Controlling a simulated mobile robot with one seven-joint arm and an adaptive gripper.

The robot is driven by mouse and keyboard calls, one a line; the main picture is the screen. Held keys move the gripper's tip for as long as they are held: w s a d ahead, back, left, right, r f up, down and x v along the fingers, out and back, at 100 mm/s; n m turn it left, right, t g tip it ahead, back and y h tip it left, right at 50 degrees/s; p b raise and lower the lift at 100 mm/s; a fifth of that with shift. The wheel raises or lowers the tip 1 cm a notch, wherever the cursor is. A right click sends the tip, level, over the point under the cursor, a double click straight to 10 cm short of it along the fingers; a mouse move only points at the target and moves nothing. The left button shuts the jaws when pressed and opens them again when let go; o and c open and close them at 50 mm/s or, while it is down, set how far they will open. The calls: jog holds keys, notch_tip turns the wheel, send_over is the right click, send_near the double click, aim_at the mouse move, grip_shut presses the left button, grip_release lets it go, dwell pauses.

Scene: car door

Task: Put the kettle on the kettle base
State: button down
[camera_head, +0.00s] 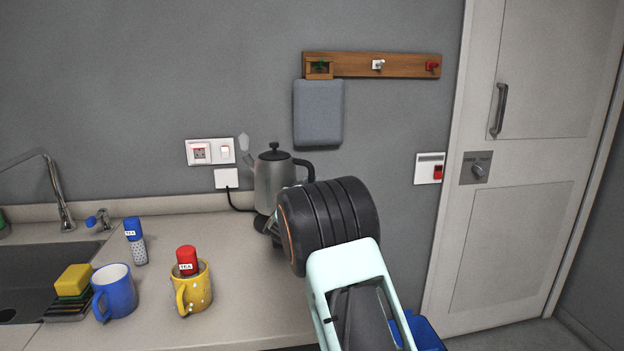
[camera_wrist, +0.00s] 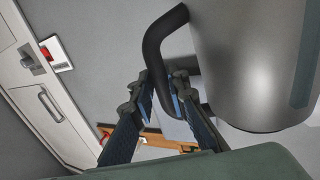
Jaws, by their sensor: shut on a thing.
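In the wrist view, my gripper (camera_wrist: 160,82) is shut on the kettle's black handle (camera_wrist: 156,48), with the steel body to the right. In the head view, my wrist hides the lower handle and part of the base.
The sink (camera_head: 45,268) is further left. A grey cloth (camera_head: 318,112) hangs above right.

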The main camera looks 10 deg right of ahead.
jog(key=shift+w+d+f, duration=0.1)
jog(key=shift+w+f, duration=0.65)
jog(key=shift+w, duration=0.15)
jog(key=shift+f+b, duration=0.3)
jog(key=shift+f, duration=1.15)
jog(key=shift+f, duration=0.15)
jog(key=c, duration=2.2)
grip_release()
jog(key=shift+f, duration=0.3)
jog(key=shift+c, duration=0.2)
jog(key=o, duration=0.4)
jog(key=shift+c, duration=0.2)
jog(key=shift+s+r, duration=0.1)
jog(key=shift+r, duration=0.1)
jog(key=v, duration=1.2)
